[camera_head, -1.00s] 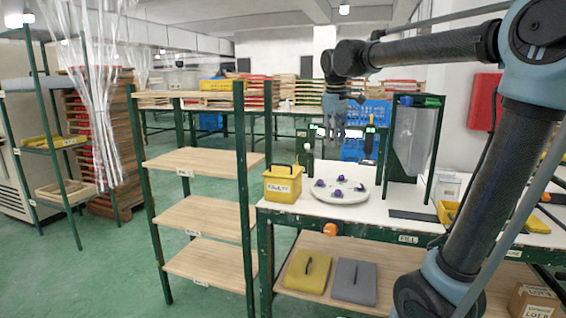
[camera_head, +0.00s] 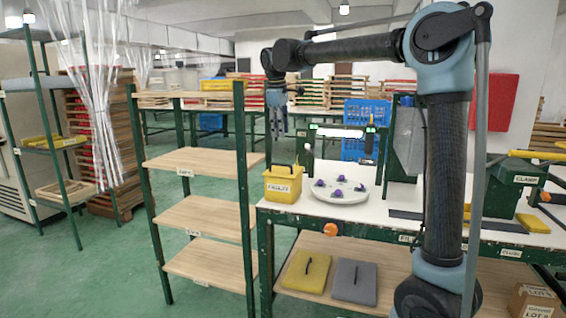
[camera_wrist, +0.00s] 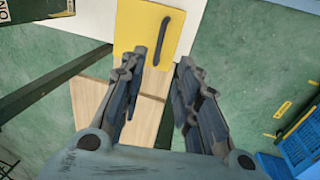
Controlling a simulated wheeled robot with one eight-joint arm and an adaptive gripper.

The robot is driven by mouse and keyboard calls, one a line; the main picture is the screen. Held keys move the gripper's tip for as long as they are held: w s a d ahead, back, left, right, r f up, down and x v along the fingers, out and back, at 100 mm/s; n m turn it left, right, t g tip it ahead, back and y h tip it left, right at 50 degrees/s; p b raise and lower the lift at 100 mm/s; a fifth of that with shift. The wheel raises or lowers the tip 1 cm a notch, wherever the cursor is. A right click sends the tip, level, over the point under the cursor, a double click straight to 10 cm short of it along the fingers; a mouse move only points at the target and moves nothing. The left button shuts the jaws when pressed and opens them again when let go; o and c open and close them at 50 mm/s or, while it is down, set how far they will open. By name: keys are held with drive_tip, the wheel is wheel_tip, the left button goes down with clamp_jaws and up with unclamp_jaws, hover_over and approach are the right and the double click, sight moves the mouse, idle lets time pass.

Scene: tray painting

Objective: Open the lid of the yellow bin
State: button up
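The yellow bin (camera_head: 283,187) stands at the left end of the white table, with a label on its front. Its lid (camera_head: 284,171) is shut and carries a dark arched handle. In the wrist view the yellow lid (camera_wrist: 140,30) shows from above, with the dark handle (camera_wrist: 133,53) lying along it. My gripper (camera_head: 277,134) points down above the bin, apart from it. In the wrist view my gripper (camera_wrist: 165,65) has its two fingers spread, with nothing between them. The left finger's tip overlaps the lid's lower edge in that view.
A white round plate (camera_head: 340,190) with several purple pieces stands right of the bin. A wooden-shelved rack (camera_head: 203,161) with green posts stands close on the left. A lit green-framed stand (camera_head: 345,132) rises behind the plate.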

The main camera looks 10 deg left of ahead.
sight(282, 165)
drive_tip(key=w+f, duration=0.1)
drive_tip(key=f, duration=0.7)
drive_tip(key=w+f, duration=0.1)
drive_tip(key=f, duration=0.4)
drive_tip(key=shift+w+d, duration=0.15)
drive_tip(key=shift+w, duration=0.15)
clamp_jaws()
